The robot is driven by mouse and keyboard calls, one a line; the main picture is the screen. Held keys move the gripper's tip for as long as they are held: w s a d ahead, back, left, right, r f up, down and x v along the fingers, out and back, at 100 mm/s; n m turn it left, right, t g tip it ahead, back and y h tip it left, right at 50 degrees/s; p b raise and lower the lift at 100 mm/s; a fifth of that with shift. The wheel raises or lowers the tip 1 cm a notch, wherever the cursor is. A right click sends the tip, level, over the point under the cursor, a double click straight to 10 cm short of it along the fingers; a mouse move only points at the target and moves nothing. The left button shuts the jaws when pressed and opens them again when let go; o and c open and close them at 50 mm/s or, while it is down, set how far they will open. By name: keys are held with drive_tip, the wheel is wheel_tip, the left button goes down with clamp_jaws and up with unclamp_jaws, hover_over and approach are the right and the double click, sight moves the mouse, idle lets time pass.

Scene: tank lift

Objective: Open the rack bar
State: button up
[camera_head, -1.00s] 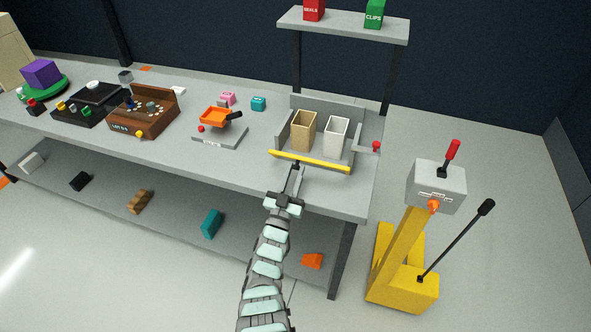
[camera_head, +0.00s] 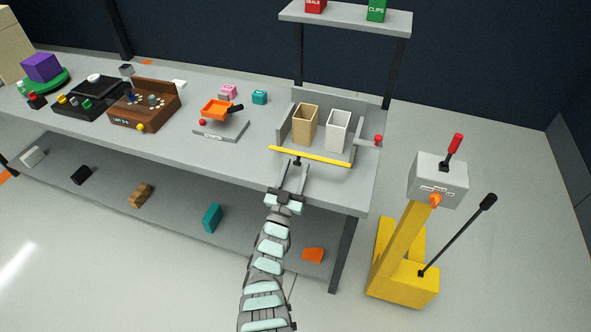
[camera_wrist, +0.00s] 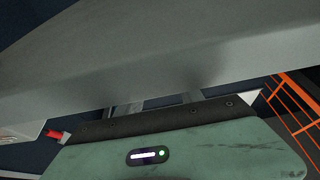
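The yellow rack bar (camera_head: 325,161) runs across the front of the grey rack (camera_head: 361,142) near the table's front edge. A small dark knob (camera_head: 297,161) sits on the front of the bar, left of its middle. My gripper (camera_head: 294,172) is in front of the bar, with its fingers apart and the knob near their tips. I cannot tell whether they touch it. A tan bin (camera_head: 304,126) and a white bin (camera_head: 337,131) stand in the rack behind the bar. In the wrist view, both fingers (camera_wrist: 157,104) show apart below a grey surface that hides the bar.
A red knob (camera_head: 379,140) is at the rack's right. A yellow lift (camera_head: 400,270) with a grey control box (camera_head: 438,180) and levers stands right of the table. A shelf (camera_head: 345,20) stands above the rack. An orange tray (camera_head: 215,110) is to the left.

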drive_tip(key=shift+r, duration=0.1)
drive_tip(key=shift+s+a+p, duration=0.1)
drive_tip(key=shift+s+p, duration=0.2)
drive_tip(key=shift+p, duration=0.05)
drive_tip(key=p+v, duration=0.3)
drive_tip(key=v, duration=0.7)
drive_tip(key=shift+f, duration=0.25)
